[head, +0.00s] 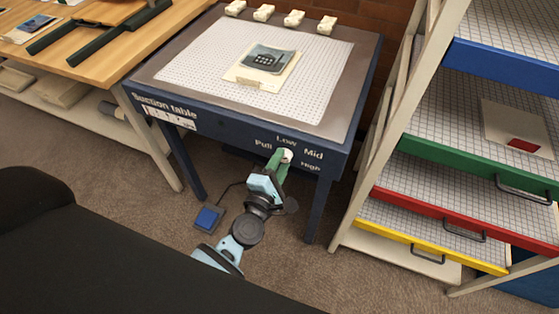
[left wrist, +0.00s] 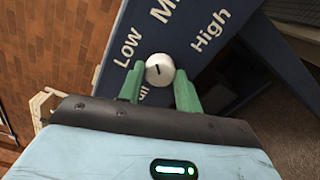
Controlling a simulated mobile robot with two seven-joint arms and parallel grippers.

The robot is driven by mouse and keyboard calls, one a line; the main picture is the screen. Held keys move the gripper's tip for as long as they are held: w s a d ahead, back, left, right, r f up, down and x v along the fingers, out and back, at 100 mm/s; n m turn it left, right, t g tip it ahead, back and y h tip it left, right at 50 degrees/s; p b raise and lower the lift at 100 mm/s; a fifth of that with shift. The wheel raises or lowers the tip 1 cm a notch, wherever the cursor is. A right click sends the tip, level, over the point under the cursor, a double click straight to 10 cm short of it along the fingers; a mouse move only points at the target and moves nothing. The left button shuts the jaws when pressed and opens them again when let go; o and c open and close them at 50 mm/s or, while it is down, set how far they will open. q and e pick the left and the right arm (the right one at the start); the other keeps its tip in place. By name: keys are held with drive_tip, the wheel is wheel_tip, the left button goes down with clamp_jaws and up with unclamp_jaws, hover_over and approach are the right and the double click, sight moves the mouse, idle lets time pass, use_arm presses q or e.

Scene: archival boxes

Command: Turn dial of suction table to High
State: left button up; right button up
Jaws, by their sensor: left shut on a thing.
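The suction table (head: 355,95) has a dark blue front panel with the words Low, Mid and High in white beside its dial. The white round dial (left wrist: 159,70) sits on this panel and carries a short dark mark. Which label the mark points to is not clear. In the head view the dial (head: 286,154) shows as a small white spot, partly covered by my gripper. My left gripper (left wrist: 160,85) has its green fingers on either side of the dial and is shut on it. My right gripper is not in view.
A blue pedal (head: 208,217) lies on the carpet below the table. A shelf rack with coloured drawers (head: 445,165) stands close on the right. A wooden workbench (head: 110,55) stands on the left. A photograph (head: 268,58) lies on the perforated tabletop, with several small white blocks behind.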

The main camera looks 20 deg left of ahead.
use_arm(q)
drive_tip(key=shift+r+m+p, duration=0.1)
drive_tip(key=shift+m+p, duration=2.7)
drive_tip(key=shift+m, duration=4.6)
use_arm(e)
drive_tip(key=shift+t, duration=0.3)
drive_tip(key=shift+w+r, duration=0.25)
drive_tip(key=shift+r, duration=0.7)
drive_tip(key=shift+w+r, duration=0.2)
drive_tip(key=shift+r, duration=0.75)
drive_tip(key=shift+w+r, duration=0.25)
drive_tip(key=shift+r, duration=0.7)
use_arm(q)
drive_tip(key=o, duration=1)
